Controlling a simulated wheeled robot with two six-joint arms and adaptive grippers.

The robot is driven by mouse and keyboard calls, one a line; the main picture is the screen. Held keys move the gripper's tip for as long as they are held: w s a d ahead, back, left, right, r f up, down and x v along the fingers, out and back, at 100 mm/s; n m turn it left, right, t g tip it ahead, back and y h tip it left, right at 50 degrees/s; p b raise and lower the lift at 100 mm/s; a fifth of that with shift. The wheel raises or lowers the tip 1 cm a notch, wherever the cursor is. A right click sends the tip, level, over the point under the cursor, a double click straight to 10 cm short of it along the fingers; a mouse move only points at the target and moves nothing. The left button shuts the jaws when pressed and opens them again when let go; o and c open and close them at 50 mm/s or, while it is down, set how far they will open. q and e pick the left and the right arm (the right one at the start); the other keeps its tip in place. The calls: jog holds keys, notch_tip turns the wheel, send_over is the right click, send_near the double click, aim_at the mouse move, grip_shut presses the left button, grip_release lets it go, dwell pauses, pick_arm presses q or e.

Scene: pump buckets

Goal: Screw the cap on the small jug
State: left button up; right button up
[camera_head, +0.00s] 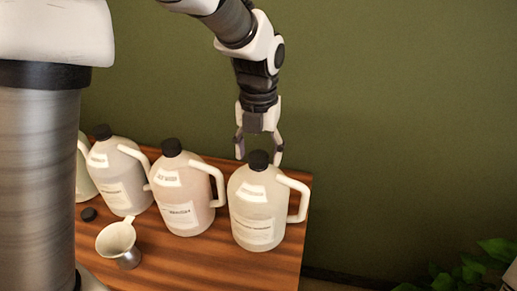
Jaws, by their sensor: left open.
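Several translucent white jugs with side handles stand in a row on a wooden table. The right jug (256,208), the middle jug (184,205) and the left jug (119,178) each have a black cap on the neck. Another jug (84,178) at the far left is mostly hidden, so its top does not show clearly. A loose black cap (88,214) lies on the table in front of the left jug. I cannot tell which jug is the small one. My left gripper (259,155) points down, open and empty, its fingers either side of the right jug's cap (258,160). Contact is unclear. My right gripper is out of view.
A pale funnel-shaped cup (117,241) stands at the front of the wooden table (205,267). The table ends just right of the right jug. A green wall (400,120) is behind, and a leafy plant (470,270) is at the lower right.

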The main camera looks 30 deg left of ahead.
pick_arm(q)
jog(key=n+p, duration=0.4)
jog(key=n, duration=0.3)
jog(key=shift+r, duration=0.2)
jog(key=n+p, duration=0.4)
jog(key=n, duration=0.1)
jog(key=shift+f+n+p, duration=0.1)
jog(key=shift+n+p, duration=0.2)
jog(key=shift+n, duration=0.8)
jog(key=shift+c, duration=0.3)
jog(key=c, duration=1.2)
